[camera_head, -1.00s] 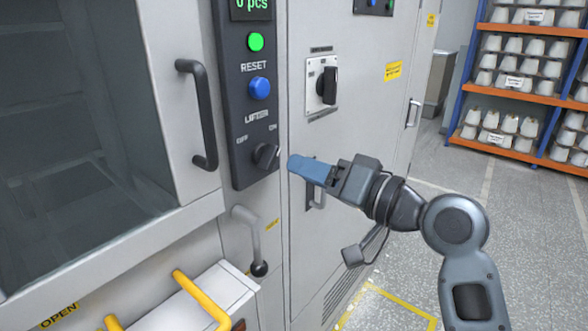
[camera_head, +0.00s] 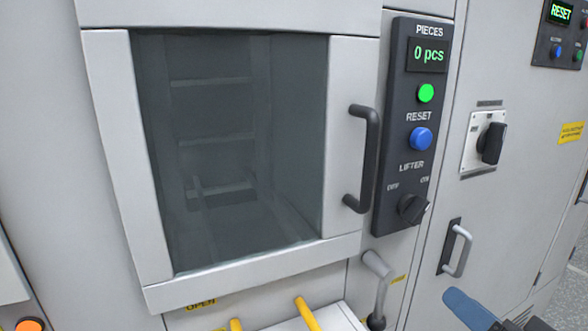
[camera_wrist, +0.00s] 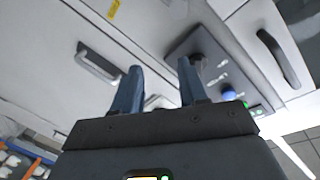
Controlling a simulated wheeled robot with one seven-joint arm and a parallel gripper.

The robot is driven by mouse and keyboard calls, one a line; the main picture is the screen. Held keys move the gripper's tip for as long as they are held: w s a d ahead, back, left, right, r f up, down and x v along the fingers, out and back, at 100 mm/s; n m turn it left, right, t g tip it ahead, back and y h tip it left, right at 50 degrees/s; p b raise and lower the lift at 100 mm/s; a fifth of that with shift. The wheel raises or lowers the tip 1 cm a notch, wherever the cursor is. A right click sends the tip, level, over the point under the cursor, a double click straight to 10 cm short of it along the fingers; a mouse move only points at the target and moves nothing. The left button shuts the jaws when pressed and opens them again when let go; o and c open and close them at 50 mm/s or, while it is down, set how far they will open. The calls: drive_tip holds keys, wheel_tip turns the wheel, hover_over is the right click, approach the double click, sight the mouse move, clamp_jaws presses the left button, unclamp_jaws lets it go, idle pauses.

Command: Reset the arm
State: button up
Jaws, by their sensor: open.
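My gripper shows at the bottom right of the head view, where only a blue finger (camera_head: 468,309) and a bit of the dark hand are in the picture. In the wrist view its two blue fingers (camera_wrist: 157,90) stand apart with nothing between them. It is in front of the cabinet, below the lifter knob (camera_head: 412,208) and touching nothing that I can see. The control panel (camera_head: 385,190) carries a green button, a blue reset button (camera_head: 420,138) and a display reading 0 pcs. Most of my arm is outside the head view.
A cabinet with a closed glass door (camera_head: 255,140) and black handle (camera_head: 366,160) fills the left. A grey lever (camera_head: 377,265) and yellow rails (camera_head: 307,314) stand out below. A rotary switch (camera_head: 491,143) and a metal door handle (camera_head: 457,250) are at the right.

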drive_tip(key=s+f+g+h, duration=0.1)
drive_tip(key=s+f+h, duration=0.1)
drive_tip(key=s+f, duration=0.45)
drive_tip(key=s+f+h, duration=0.2)
drive_tip(key=s+f, duration=0.2)
drive_tip(key=s, duration=0.6)
drive_tip(key=s+a+r+n, duration=0.2)
drive_tip(key=s+n, duration=0.3)
drive_tip(key=s, duration=1.1)
drive_tip(key=shift+s+a+g, duration=0.4)
drive_tip(key=shift+a, duration=0.15)
